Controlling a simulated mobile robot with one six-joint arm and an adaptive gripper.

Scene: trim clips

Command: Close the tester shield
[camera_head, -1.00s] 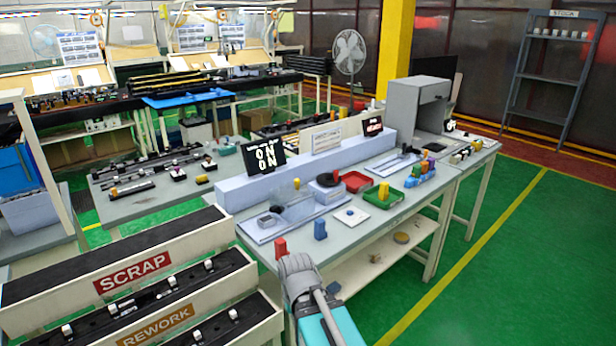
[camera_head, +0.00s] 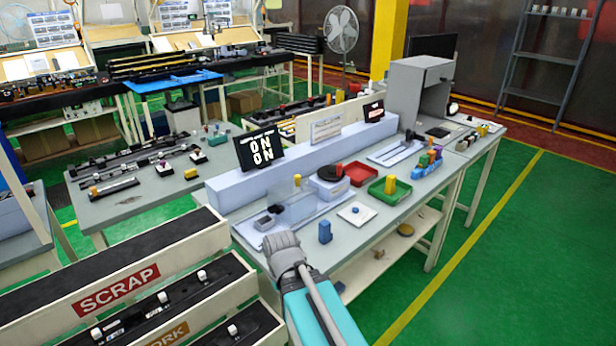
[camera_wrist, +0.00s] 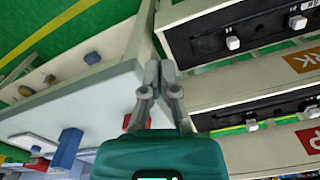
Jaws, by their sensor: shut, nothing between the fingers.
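A clear, see-through panel (camera_head: 291,194), which looks like the tester shield, stands up over a pale blue fixture plate (camera_head: 322,208) on the near workbench. Whether it is hinged, and how far it is open, is too small to tell. A small dark grey part (camera_head: 265,222) lies at the plate's left end. My gripper (camera_wrist: 160,69) is shut and empty in the wrist view, by the bench's near corner and apart from the panel. In the head view my wrist hides the fingers. The panel cannot be made out in the wrist view.
A blue block (camera_head: 325,231) stands on the bench (camera_head: 375,235), right of my wrist. A red block (camera_wrist: 137,121) shows partly behind my fingers. A white pad (camera_head: 357,213), green tray (camera_head: 389,191) and red tray (camera_head: 360,173) lie farther along. SCRAP and REWORK racks (camera_head: 120,285) stand left.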

